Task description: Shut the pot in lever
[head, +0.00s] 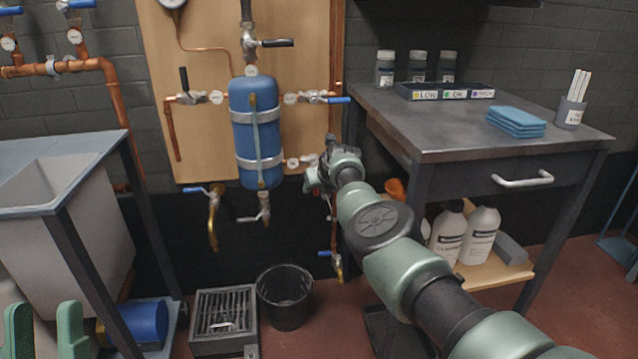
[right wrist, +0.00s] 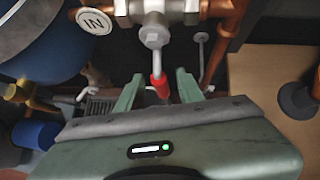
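The blue pot (head: 258,130) is mounted upright on a wooden wall panel. In the right wrist view, a valve (right wrist: 155,32) on the pipe beside the IN tag (right wrist: 95,20) has a grey lever with a red tip (right wrist: 160,88), pointing down the picture. My right gripper (right wrist: 158,92) is open, with one finger on each side of the red tip and gaps visible on both sides. In the head view my right arm ends at the pot's lower right, and my right wrist hides that lever. My left gripper (head: 45,330) is open and empty at the lower left.
Other levers on the panel include a blue one (head: 338,100) and a black one (head: 278,43). A black bucket (head: 285,298) and a grated drain box (head: 223,318) stand below. A sink (head: 65,190) is left; a workbench (head: 440,133) is right.

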